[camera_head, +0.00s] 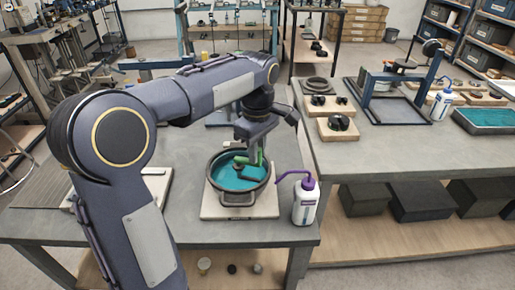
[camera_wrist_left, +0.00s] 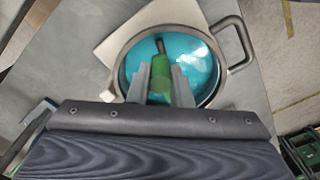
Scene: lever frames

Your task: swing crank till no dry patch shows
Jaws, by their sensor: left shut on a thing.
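A round dark pan (camera_head: 238,197) with side handles stands on a pale square board (camera_head: 207,210) on the near bench. Its inside is teal, with bright glints that look wet in the left wrist view; I cannot tell whether any patch is dry. A crank with a green grip (camera_head: 242,159) stands in the pan. My left gripper (camera_head: 252,160) reaches down from above and is shut on the green grip. In the left wrist view the two fingers (camera_wrist_left: 161,88) stand on both sides of the green grip (camera_wrist_left: 160,75). My right gripper is not in view.
A white squeeze bottle (camera_head: 305,203) with a purple spout stands close to the right of the pan. A second bench (camera_head: 400,150) on the right holds round dark parts on wooden blocks (camera_head: 338,128), a frame and a teal tray (camera_head: 490,118).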

